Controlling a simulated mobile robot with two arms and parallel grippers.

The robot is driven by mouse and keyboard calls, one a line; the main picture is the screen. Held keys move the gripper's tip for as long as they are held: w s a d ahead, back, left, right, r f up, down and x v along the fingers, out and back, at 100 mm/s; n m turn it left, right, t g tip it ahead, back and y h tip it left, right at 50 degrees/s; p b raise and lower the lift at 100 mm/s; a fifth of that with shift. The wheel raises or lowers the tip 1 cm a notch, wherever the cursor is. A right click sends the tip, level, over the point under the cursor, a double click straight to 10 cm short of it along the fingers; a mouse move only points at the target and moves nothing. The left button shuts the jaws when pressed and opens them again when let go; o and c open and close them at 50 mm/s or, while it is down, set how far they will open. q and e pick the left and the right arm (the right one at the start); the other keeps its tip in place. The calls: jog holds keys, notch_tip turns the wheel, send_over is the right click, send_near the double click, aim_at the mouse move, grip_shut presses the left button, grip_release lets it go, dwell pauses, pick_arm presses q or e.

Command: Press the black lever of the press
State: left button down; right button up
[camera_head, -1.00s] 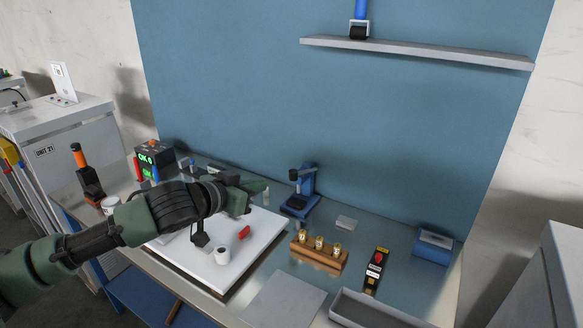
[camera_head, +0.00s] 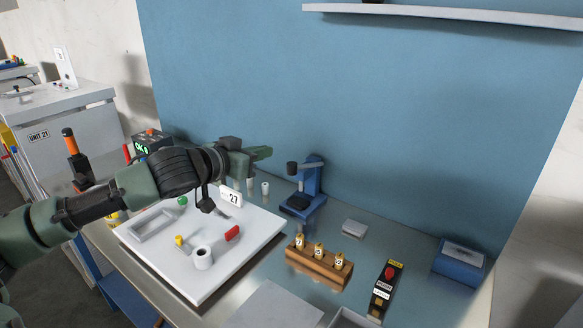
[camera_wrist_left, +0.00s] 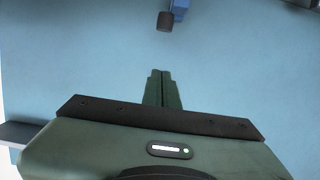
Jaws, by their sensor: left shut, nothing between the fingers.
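The press (camera_head: 315,180) is a small blue stand with a dark base at the back of the bench. Its black lever (camera_head: 292,168) is a short dark cylinder sticking out toward the left. My left gripper (camera_head: 268,152) is shut and empty, to the left of the lever and slightly higher in the picture, apart from it. In the left wrist view the shut fingertips (camera_wrist_left: 163,74) point toward a black cylinder (camera_wrist_left: 165,21) beside a blue part, which looks like the lever, with a gap between. My right gripper is not in view.
A white board (camera_head: 210,270) with a white roll and a red piece lies under my left arm. A wooden block (camera_head: 318,265) with several small bottles, a black device (camera_head: 386,285) and a blue box (camera_head: 460,262) stand to the right. A shelf (camera_head: 450,15) hangs above.

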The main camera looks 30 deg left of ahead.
pick_arm(q)
jog(key=w+d+f+p, duration=0.1)
jog(key=w+f+p, duration=0.4)
jog(key=w, duration=0.4)
jog(key=shift+w+d+f, duration=0.15)
jog(key=shift+f, duration=0.55)
